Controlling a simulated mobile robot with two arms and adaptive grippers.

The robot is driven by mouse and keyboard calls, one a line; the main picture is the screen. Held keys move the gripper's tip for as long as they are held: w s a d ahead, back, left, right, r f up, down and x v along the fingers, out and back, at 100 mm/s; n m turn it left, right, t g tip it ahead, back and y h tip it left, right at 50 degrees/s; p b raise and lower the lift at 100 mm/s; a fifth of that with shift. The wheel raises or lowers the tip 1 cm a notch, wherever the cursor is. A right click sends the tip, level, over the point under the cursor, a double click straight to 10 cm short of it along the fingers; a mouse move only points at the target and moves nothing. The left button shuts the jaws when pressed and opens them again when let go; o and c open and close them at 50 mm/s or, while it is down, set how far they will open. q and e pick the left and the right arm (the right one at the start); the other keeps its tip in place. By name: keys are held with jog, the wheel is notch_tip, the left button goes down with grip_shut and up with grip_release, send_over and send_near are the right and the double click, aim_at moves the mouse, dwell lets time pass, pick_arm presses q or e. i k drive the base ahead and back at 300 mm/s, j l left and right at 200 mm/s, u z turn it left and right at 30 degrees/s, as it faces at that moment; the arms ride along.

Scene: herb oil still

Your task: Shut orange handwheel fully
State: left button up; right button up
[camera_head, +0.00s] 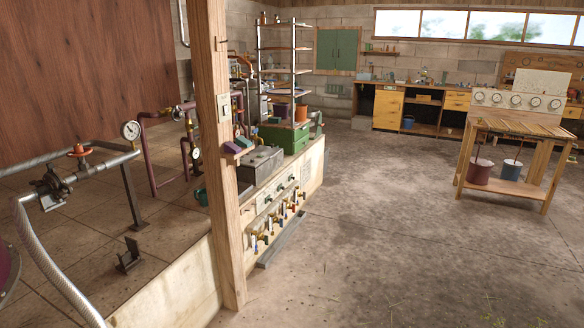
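The orange handwheel (79,150) is at the left of the head view. It is small and lies roughly flat on top of a grey metal pipe (108,161), with a fitting beneath it. I cannot tell from here how far it is turned. Neither of my grippers shows in this view, and nothing is seen touching the handwheel.
A pale corrugated hose (50,262) runs down from a dark fitting (50,190) near the handwheel. A pressure gauge (131,130) stands beside the pipe. A wooden post (222,170) and low wall (180,285) border this area. Open floor (390,240) lies to the right.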

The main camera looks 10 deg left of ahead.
aim_at(78, 151)
jog(key=i+l+u, duration=0.1)
jog(key=i, duration=0.4)
jog(key=i+l+u, duration=0.1)
jog(key=i, duration=0.4)
jog(key=i+l+u, duration=0.1)
jog(key=i, duration=0.4)
jog(key=i+l+u, duration=0.1)
jog(key=u, duration=0.3)
jog(key=i+l+u, duration=0.15)
jog(key=i+u, duration=0.15)
jog(key=u, duration=0.15)
jog(key=i+l+u, duration=0.15)
jog(key=u, duration=0.25)
jog(key=i+l+u, duration=0.1)
jog(key=l+u, duration=0.3)
jog(key=i+l+u, duration=0.1)
jog(key=u, duration=0.3)
